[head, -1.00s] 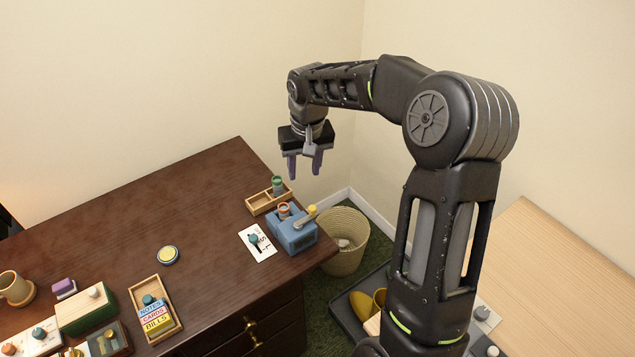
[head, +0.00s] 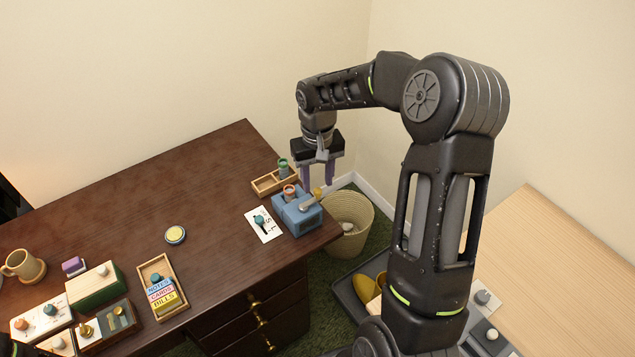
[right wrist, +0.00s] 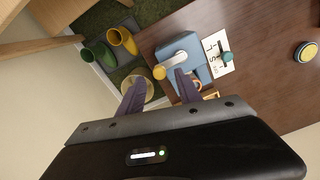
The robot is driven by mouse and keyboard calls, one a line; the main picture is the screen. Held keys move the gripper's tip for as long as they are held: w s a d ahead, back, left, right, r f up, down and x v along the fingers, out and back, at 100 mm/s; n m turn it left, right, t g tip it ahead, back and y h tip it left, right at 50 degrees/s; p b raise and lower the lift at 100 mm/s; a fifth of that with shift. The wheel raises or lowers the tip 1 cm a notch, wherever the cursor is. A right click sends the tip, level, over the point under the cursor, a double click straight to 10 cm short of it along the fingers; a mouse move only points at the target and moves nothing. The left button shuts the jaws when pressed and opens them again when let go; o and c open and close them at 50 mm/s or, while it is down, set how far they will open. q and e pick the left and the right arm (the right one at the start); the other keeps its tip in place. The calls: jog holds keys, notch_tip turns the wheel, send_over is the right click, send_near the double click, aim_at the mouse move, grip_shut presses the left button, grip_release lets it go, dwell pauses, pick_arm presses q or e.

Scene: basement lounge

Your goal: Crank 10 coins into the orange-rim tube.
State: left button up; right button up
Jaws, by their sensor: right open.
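The blue coin box (head: 298,221) stands at the desk's right corner. Its crank is a pale arm ending in a yellow knob (head: 317,193); the knob also shows in the right wrist view (right wrist: 159,72). The orange-rim tube (head: 289,192) stands at the box's back side; how full it is cannot be told. My right gripper (head: 318,184) points down, open, directly over the knob. In the right wrist view its fingertips (right wrist: 159,82) lie on either side of the knob; whether they touch it is unclear.
A wooden tray (head: 265,186) with a green-rim tube (head: 283,166) sits behind the box. An S-L card (head: 263,226) with a teal knob lies left of it. A wicker basket (head: 350,240) stands beyond the desk edge. The desk's middle is mostly clear.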

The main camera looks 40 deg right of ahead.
aim_at(310, 200)
jog(key=shift+f, duration=1.15)
jog(key=shift+c, duration=0.2)
grip_shut()
